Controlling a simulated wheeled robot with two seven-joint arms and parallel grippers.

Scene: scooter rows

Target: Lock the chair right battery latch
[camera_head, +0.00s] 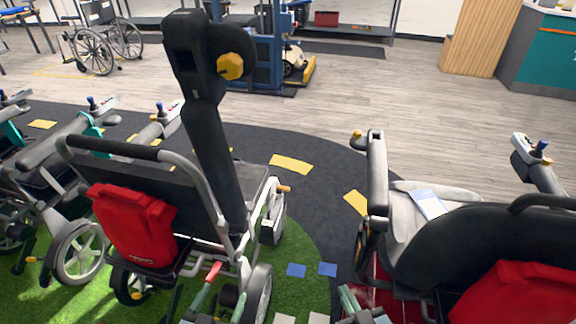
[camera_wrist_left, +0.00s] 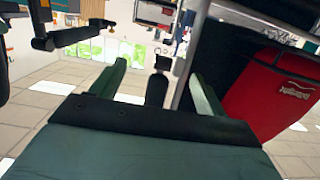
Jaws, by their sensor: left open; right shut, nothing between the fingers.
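A wheeled chair (camera_head: 172,195) stands left of centre with a red bag (camera_head: 135,225) on its back. A short red-tipped lever (camera_head: 212,269) shows low at its rear; I cannot tell whether it is the battery latch, or how the latch stands. My left gripper (camera_head: 222,292) is at this chair's lower rear. In the left wrist view its green fingers (camera_wrist_left: 158,80) are apart, with a dark post (camera_wrist_left: 157,90) showing in the gap, touching neither finger visibly. The red bag also shows there on the right (camera_wrist_left: 270,90). My right gripper (camera_head: 350,298) is shut and empty at the bottom edge.
A second chair (camera_head: 460,235) with a red bag (camera_head: 515,295) stands on the right. More scooters (camera_head: 60,170) line the left. A wheelchair (camera_head: 95,45) and a blue lift (camera_head: 262,50) are at the back.

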